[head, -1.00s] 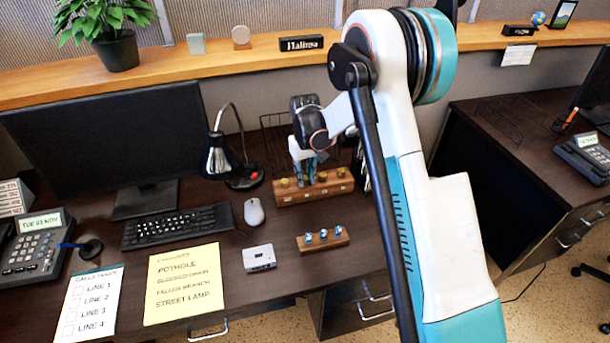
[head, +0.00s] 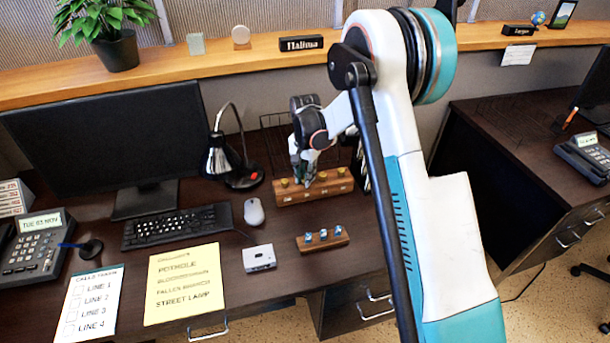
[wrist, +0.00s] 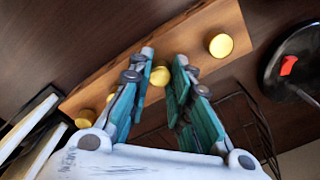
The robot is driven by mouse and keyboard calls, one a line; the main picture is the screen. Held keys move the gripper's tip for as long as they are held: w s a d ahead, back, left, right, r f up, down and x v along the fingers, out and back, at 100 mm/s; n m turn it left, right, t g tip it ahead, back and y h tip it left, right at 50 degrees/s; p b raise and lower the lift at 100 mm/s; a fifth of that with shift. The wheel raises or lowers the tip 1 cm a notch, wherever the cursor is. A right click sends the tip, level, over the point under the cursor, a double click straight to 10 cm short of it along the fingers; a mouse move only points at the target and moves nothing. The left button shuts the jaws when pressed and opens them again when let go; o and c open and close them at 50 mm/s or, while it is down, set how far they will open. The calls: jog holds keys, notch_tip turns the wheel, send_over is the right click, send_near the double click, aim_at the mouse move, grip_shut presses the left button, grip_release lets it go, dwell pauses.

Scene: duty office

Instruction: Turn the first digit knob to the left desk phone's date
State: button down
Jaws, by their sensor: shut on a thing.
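The wooden block (head: 290,198) on the desk carries a row of brass knobs. My gripper (wrist: 164,58) is shut on the second knob from the left as the head view sees the row; this knob (wrist: 160,76) shows between the teal fingers in the wrist view. The leftmost knob (head: 284,182) is free and also shows in the wrist view (wrist: 221,45). In the head view my gripper (head: 304,178) partly hides the row. The left desk phone (head: 38,248) has a lit display (head: 41,221) reading TUE 03 NOV. The knobs' digit settings are too small to read.
A desk lamp (head: 222,160) stands left of the block, with a wire rack behind. A smaller block with blue-topped parts (head: 322,240) and a small white box (head: 259,258) lie in front. A mouse (head: 254,212) is nearby. Another phone (head: 586,158) is on the right desk.

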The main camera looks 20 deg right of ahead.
jog(key=shift+m, duration=1.7)
jog(key=c, duration=1.4)
grip_release()
jog(key=shift+c, duration=0.2)
jog(key=shift+r, duration=0.1)
notch_tip(320, 180, up, 12)
